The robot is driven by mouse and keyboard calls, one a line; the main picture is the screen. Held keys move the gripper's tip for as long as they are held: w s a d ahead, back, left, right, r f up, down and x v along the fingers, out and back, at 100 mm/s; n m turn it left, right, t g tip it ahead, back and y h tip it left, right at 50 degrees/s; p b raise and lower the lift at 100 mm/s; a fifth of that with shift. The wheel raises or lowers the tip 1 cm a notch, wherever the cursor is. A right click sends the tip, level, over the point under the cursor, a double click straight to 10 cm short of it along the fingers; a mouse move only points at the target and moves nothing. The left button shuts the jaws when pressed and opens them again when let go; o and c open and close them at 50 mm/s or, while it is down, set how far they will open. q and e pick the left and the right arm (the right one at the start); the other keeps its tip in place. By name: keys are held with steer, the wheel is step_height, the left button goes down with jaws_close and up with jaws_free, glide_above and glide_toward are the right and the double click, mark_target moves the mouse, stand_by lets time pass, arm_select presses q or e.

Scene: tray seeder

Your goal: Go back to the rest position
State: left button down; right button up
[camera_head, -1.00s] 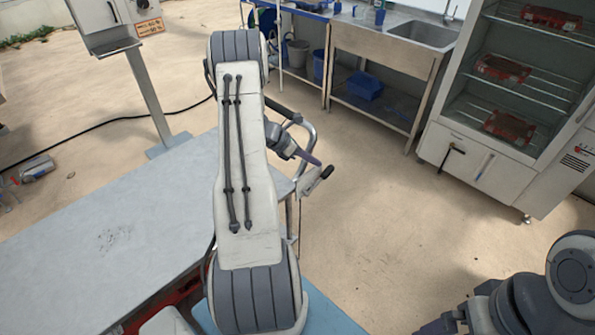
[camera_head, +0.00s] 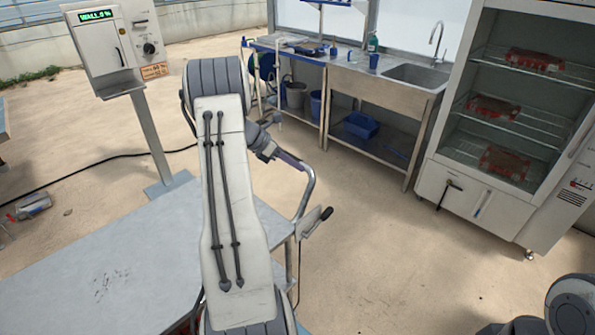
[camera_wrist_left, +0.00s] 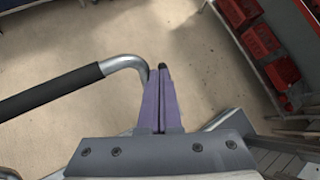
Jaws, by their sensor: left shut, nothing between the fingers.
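My left arm reaches up through the middle of the head view. My left gripper (camera_head: 299,165) shows small beyond the arm, over the table's right end. In the left wrist view its purple fingers (camera_wrist_left: 161,72) lie together with nothing between them. A bent metal handle with a black grip (camera_wrist_left: 52,92) passes just beside and behind the fingertips. The handle (camera_head: 307,190) also shows close to the gripper in the head view; I cannot tell whether they touch. My right gripper is out of view; only part of my right arm shows at the lower right.
A grey metal table (camera_head: 110,262) fills the lower left. A post-mounted control box (camera_head: 118,47) stands behind it. A steel sink bench (camera_head: 385,95) and a white glass-front cabinet (camera_head: 505,130) with red trays stand at the back right. The floor between is clear.

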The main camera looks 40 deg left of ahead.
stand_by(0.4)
arm_select(q)
steer(key=w+d+r+m+g, duration=0.15)
steer(key=d+m, duration=0.25)
steer(key=d, duration=0.5)
steer(key=d+r+m+g, duration=0.25)
steer(key=d+m, duration=0.25)
steer(key=d, duration=0.5)
steer(key=s+d+r+m+g, duration=0.1)
steer(key=s+d+m, duration=0.15)
steer(key=d, duration=0.25)
steer(key=s+d+r+m+g+y, duration=0.1)
steer(key=s+d+m, duration=0.1)
steer(key=d+m, duration=0.3)
steer(key=s+d+r+m+g, duration=0.1)
steer(key=s+d+m, duration=0.2)
steer(key=d, duration=0.3)
steer(key=s+d+m+y, duration=0.2)
steer(key=s+d+m, duration=0.2)
steer(key=s+m, duration=0.6)
steer(key=s+d+m+y, duration=0.2)
steer(key=s+d+m, duration=0.3)
steer(key=s+m, duration=0.4)
steer(key=shift+s+f+m, duration=0.15)
steer(key=shift+s+m, duration=0.2)
steer(key=shift+s, duration=0.85)
